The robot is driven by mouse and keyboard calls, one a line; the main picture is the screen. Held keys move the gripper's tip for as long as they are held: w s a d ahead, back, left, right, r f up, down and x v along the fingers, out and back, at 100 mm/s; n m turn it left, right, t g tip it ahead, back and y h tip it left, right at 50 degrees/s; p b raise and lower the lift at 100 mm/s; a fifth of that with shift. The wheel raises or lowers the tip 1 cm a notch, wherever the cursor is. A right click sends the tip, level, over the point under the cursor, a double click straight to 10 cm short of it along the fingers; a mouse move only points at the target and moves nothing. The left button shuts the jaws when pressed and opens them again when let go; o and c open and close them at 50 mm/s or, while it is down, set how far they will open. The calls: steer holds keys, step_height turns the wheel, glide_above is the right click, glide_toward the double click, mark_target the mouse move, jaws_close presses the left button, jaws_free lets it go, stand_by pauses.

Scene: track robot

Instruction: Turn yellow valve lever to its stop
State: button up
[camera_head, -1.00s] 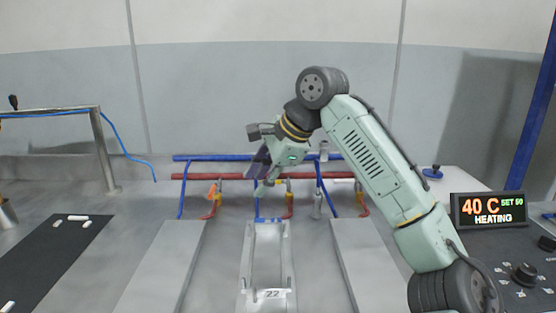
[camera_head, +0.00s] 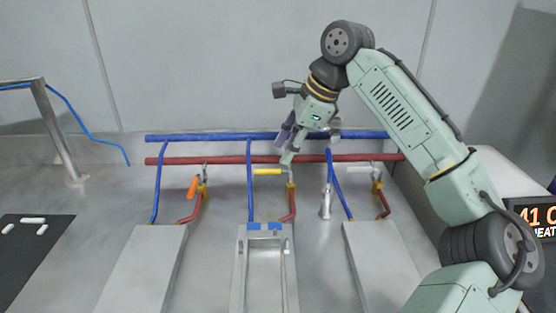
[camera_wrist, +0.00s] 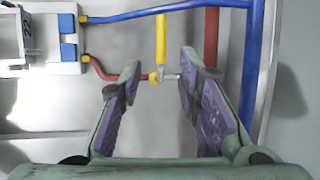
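The yellow valve lever (camera_head: 267,171) sits on the middle valve and points left in the head view. In the wrist view the yellow lever (camera_wrist: 161,38) runs from its brass fitting towards the top edge. My gripper (camera_head: 287,150) is at the middle valve, close to the lever's pivot end. In the wrist view my gripper (camera_wrist: 160,65) is open, with one purple-padded finger on each side of the lever's pivot end. The fingers look apart from the lever; contact cannot be told.
An orange lever (camera_head: 192,188) is on the left valve and a white lever (camera_head: 362,169) on the right one. Blue pipe (camera_head: 210,138) and red pipe (camera_head: 225,160) run along the wall behind. A metal cylinder (camera_head: 325,202) hangs right of the middle valve.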

mark_target(278, 171)
steer(key=shift+p+x, duration=0.3)
steer(key=shift+x, duration=2.45)
steer(key=shift+c, duration=0.3)
jaws_close()
